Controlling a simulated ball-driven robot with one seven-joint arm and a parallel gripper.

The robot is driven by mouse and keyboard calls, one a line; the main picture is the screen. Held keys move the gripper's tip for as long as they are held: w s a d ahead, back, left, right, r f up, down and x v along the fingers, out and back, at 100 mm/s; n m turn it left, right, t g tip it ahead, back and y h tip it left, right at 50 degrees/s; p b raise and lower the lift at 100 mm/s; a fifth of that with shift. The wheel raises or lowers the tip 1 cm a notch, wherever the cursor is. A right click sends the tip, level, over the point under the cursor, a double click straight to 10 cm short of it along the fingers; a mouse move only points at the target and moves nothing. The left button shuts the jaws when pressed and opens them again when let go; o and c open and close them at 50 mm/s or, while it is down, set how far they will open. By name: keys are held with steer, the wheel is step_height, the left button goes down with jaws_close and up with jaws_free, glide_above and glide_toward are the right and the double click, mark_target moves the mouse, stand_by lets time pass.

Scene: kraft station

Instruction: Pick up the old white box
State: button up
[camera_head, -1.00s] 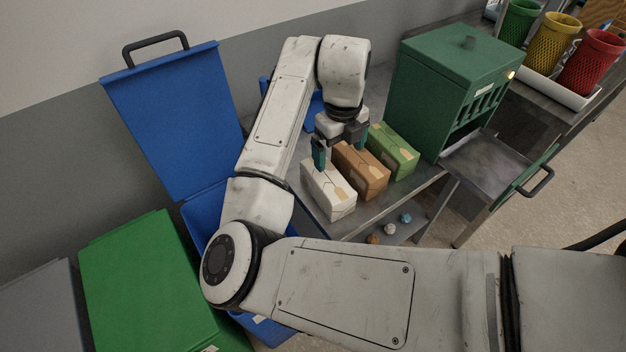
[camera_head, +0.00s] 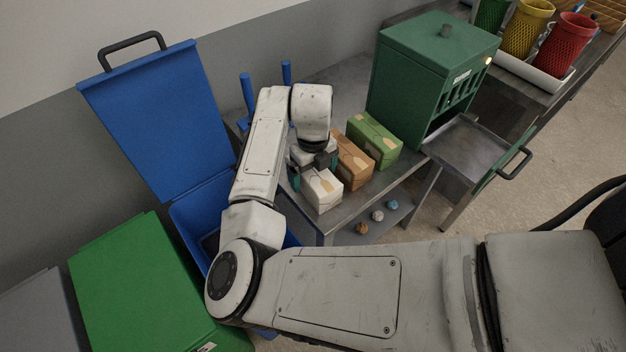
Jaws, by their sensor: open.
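The old white box (camera_head: 323,190) stands on the metal table at the left end of a row of three boxes. My gripper (camera_head: 314,174) is open and low over the white box. One teal finger shows at the box's left side and the other on its right, toward the orange box. The wrist hides the back of the white box. I cannot tell whether the fingers touch it.
An orange-brown box (camera_head: 354,164) and a green box (camera_head: 373,140) stand close on the right. A dark green cabinet (camera_head: 425,75) with an open tray is beyond them. An open blue bin (camera_head: 185,215) stands left of the table (camera_head: 345,212). Small balls lie on the lower shelf.

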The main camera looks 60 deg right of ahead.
steer(key=shift+f, duration=0.35)
steer(key=shift+c, duration=0.2)
steer(key=c, duration=1)
steer(key=shift+o, duration=0.2)
steer(key=shift+r, duration=0.1)
